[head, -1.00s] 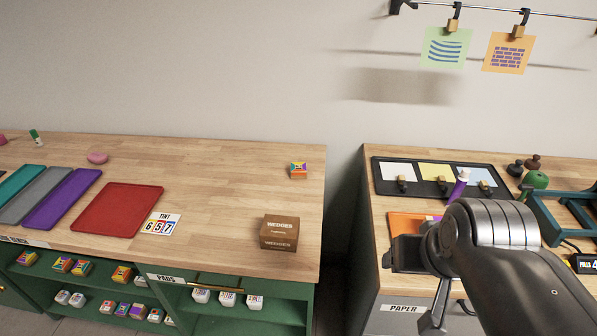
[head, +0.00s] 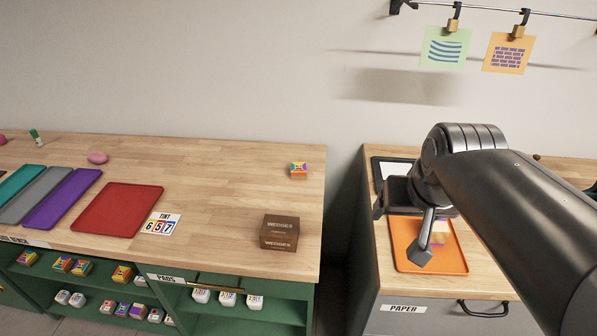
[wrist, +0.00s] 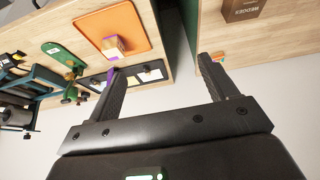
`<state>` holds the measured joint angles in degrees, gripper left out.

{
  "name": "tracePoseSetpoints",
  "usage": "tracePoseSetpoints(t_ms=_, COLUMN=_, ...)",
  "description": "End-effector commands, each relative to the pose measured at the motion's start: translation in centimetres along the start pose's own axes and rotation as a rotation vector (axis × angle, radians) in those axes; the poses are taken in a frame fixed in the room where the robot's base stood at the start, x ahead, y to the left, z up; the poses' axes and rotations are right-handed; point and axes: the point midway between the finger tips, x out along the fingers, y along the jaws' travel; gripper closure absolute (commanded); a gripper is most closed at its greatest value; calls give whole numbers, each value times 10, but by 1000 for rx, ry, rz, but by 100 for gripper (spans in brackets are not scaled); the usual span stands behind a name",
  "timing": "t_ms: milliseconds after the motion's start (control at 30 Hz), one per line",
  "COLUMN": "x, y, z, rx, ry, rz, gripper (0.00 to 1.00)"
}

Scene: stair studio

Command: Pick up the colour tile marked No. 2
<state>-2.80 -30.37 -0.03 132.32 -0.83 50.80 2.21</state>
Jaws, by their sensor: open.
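A small multicoloured block (head: 299,170) sits alone near the back right of the left bench; no number on it is readable. A similar bit of colour shows beside the right finger in the wrist view (wrist: 217,57). More coloured blocks (head: 62,265) stand on the green shelf, their marks too small to read. A small tan and purple block (head: 439,236) lies on the orange tray (head: 408,250), partly hidden by a finger in the head view; it also shows in the wrist view (wrist: 113,46). My gripper (head: 400,233) is open and empty, above the right bench's left side.
A brown wedges box (head: 279,232) stands at the left bench's front right corner. A gap (head: 345,235) separates the benches. A tint card (head: 161,224) reading 6 5 7 lies beside the red tray (head: 118,209). The left bench's middle is clear.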

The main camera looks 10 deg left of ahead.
Motion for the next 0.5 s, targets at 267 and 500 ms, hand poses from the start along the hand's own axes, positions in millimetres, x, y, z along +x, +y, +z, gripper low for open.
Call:
tracePoseSetpoints(t_ms=267, x=32, y=-24, z=-95, rx=-21, ry=-22, rz=-11, gripper=22)
tracePoseSetpoints(t_ms=500, x=77, y=-54, z=-167, rx=-36, ry=-38, rz=-19, gripper=22)
